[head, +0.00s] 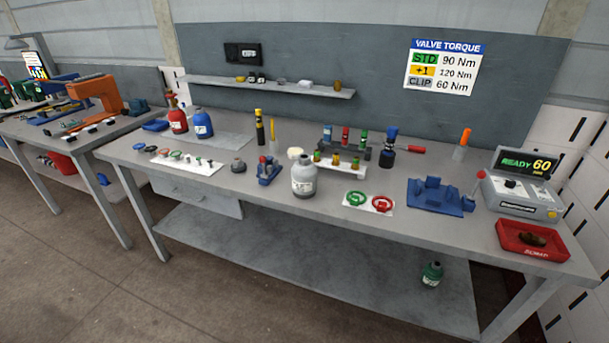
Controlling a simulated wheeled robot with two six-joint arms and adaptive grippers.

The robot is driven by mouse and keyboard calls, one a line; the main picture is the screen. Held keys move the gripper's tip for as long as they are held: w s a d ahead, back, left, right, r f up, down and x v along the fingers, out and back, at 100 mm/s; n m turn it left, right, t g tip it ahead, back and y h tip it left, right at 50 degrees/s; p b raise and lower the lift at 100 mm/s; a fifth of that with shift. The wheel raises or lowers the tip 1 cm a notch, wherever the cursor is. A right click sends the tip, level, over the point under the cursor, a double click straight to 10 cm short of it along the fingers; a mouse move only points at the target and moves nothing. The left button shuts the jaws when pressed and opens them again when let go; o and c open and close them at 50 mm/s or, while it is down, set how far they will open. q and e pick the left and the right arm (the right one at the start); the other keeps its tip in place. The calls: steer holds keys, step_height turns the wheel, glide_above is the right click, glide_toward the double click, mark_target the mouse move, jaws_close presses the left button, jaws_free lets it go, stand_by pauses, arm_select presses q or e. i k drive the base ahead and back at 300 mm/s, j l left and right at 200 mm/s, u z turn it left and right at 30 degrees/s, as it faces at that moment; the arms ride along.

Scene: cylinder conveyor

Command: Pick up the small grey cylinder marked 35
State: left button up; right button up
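A small grey cylinder (304,178) with a rounded shoulder and a pale label stands upright near the front edge of the workbench (250,193), about the middle. The print on its label is too small to read, so I cannot confirm the mark 35. A white round piece (294,153) lies just behind it. Neither of my grippers is in view, and nothing is touching the cylinder.
A blue clamp-like tool (268,172) stands left of the cylinder. Further right are a blue fixture (440,196), a grey tester reading READY 60 (518,186) and a red tray (510,241).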

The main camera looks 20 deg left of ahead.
mark_target(303, 171)
steer(key=i+j+z, duration=0.2)
steer(key=j, duration=0.85)
steer(key=j+z, duration=0.25)
steer(key=j, duration=0.8)
